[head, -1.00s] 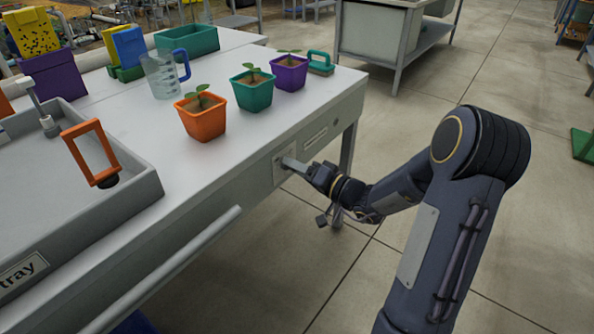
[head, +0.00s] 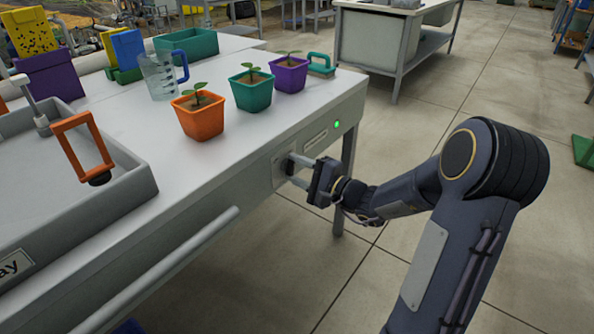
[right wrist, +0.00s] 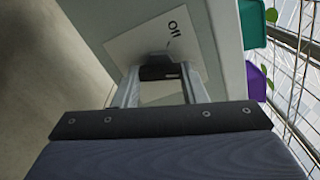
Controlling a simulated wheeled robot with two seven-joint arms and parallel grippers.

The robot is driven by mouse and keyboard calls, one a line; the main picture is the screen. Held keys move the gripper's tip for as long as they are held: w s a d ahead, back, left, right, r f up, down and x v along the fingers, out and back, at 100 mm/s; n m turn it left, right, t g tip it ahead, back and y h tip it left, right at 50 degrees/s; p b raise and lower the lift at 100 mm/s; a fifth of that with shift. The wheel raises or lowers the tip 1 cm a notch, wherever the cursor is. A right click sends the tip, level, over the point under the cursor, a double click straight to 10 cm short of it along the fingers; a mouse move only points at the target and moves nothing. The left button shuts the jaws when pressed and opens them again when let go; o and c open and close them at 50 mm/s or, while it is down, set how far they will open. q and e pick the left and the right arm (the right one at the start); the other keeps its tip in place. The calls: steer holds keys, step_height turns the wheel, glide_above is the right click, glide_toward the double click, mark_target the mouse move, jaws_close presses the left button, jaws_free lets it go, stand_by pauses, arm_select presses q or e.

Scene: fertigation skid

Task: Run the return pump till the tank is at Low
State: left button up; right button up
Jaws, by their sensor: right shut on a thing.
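My right gripper (head: 293,168) is at a pale switch plate (head: 279,176) on the front face of the white bench (head: 210,190). In the right wrist view its two fingers are on either side of a dark switch part (right wrist: 160,73), and it is shut on it. The plate (right wrist: 120,47) carries lettering that seems to read "Off", seen turned. A small green light (head: 337,125) glows on the bench face, right of a label strip (head: 315,139). I cannot make out the tank or its level marks. My left gripper is not in view.
On the bench stand orange (head: 199,120), teal (head: 252,95) and purple (head: 290,78) seedling pots, a clear jug (head: 160,78) with a blue handle and a grey tray (head: 135,190) with an orange-framed handle (head: 82,147). A rail (head: 185,260) runs along the bench front.

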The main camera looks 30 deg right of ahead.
steer(key=m, duration=0.5)
steer(key=shift+f+p, duration=0.1)
steer(key=shift+p, duration=0.3)
steer(key=shift+m, duration=0.3)
steer(key=o, duration=1)
steer(key=shift+s, duration=0.1)
steer(key=p+v, duration=0.1)
steer(key=v, duration=0.6)
steer(key=shift+s+d, duration=0.15)
steer(key=shift+s, duration=0.15)
